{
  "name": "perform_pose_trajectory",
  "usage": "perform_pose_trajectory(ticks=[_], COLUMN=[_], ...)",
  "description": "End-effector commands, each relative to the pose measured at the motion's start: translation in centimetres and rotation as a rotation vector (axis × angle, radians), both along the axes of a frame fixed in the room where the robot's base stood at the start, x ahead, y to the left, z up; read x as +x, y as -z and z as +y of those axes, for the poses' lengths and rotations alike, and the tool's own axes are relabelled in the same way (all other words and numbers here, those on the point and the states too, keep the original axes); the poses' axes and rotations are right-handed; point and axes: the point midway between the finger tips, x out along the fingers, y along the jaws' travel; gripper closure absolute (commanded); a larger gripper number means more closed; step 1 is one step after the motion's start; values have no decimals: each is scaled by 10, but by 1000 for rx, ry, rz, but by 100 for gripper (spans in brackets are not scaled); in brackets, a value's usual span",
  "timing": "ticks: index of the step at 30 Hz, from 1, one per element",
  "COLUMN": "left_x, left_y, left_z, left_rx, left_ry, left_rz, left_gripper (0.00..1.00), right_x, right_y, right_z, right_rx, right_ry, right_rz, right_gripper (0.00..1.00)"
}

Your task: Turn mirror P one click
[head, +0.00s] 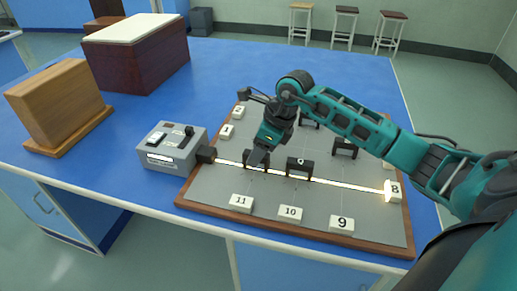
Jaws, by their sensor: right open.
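Several small black mirror holders stand on the grey board (230,185). One front holder (299,168) carries a white mark too small to read, so I cannot tell which is mirror P. Another front holder (249,158) is partly hidden behind my right gripper (260,157). My right gripper is open and points down at that holder; I cannot tell whether it touches it. A bright beam (345,184) runs straight from the grey lamp box (170,149) along the front holders to block 8 (392,190), which glows. My left gripper is out of view.
Numbered white blocks, such as 11 (240,204), 10 (290,213) and 9 (342,223), line the board's front edge. Two more holders (345,149) (309,121) stand farther back. A wooden block (60,105) and a dark red box (140,58) stand left on the blue bench.

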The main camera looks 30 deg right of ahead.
Motion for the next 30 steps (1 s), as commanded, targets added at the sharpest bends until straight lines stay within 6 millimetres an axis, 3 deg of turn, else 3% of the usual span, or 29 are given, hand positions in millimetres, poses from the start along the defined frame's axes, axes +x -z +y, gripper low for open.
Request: perform_pose_trajectory(ticks=[7,23,30], left_x=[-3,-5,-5], left_y=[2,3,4], left_z=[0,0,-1], left_rx=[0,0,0], left_ry=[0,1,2], left_rz=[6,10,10], left_gripper=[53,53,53], right_x=[0,0,0], right_y=[1,0,1], right_z=[0,0,0], right_rx=[0,0,0], right_ry=[0,0,-9], right_rz=[0,0,0], right_gripper=[49,99,100])
